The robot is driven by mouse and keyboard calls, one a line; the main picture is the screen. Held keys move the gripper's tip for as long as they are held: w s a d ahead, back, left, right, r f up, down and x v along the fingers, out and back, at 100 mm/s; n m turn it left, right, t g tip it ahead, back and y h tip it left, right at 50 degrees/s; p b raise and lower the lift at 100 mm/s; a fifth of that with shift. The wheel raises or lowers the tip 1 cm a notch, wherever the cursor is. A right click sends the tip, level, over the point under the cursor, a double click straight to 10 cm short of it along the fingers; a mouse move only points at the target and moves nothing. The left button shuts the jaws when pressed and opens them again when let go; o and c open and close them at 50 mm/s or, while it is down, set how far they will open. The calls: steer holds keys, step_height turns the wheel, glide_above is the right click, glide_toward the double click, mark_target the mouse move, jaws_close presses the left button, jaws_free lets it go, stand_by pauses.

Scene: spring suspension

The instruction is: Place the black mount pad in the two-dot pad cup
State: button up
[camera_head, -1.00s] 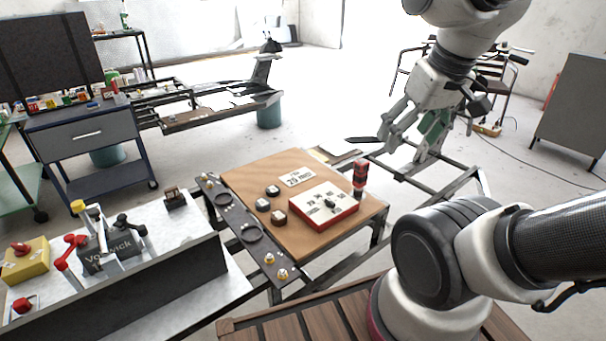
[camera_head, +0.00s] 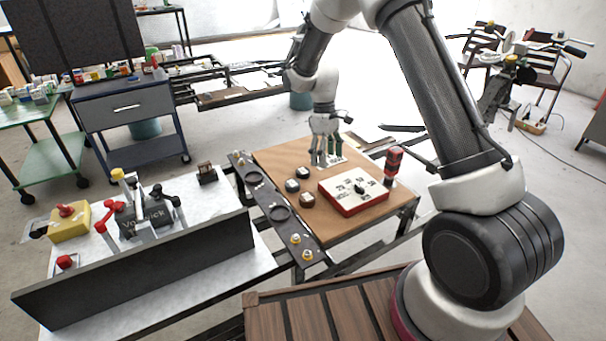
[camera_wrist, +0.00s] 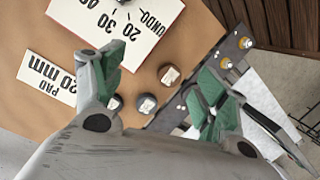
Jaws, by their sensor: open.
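Three small pads with pale tops stand on the brown board: a back dark pad (camera_head: 301,172), a middle dark pad (camera_head: 292,186) and a brown front pad (camera_head: 307,199). I cannot tell which dark one is the black mount pad. The wrist view shows the middle dark pad (camera_wrist: 147,104), the brown pad (camera_wrist: 170,75) and the back dark pad (camera_wrist: 115,103) beside my left finger. Two ring cups, a far cup (camera_head: 252,178) and a near cup (camera_head: 279,213), sit on the dark rail; their dots are unreadable. My gripper (camera_head: 327,160) is open and empty above the board's back, fingers spread.
A red-sided dial box (camera_head: 352,196) and a red-and-black cylinder (camera_head: 392,166) stand on the board's right. A "20 mm PAD" card (camera_wrist: 46,79) lies flat. Brass fittings (camera_head: 301,248) sit at the rail's near end. A vise bench (camera_head: 150,240) stands left.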

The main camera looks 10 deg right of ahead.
mark_target(302, 171)
steer(key=w+a+f+n, duration=0.1)
steer(key=w+f, duration=0.1)
steer(key=f, duration=0.1)
steer(key=w+a+f+n, duration=0.1)
steer(key=w+f+n, duration=0.1)
steer(key=w+f, duration=0.1)
steer(key=w+a+f+n, duration=0.1)
steer(key=w+f, duration=0.2)
steer(key=shift+w+a+f+n+t, duration=0.2)
steer(key=shift+a+f+n+t, duration=0.1)
steer(key=shift+f+n, duration=0.1)
steer(key=w+n, duration=0.1)
steer(key=w, duration=0.1)
steer(key=w+a+r+n+t, duration=0.1)
steer(key=w+r+n, duration=0.1)
steer(key=w, duration=0.1)
steer(key=shift+w+a+r+t+y, duration=0.15)
steer(key=shift+w+r+t+y, duration=0.05)
steer(key=shift+w+t+y, duration=0.15)
steer(key=shift+w+a+n, duration=0.1)
steer(key=shift+w+n, duration=0.25)
steer(key=shift+n, duration=0.95)
steer(key=f, duration=0.7)
steer(key=shift+s+f, duration=0.2)
steer(key=shift+f, duration=0.15)
steer(key=c, duration=1.2)
steer(key=shift+r, duration=0.1)
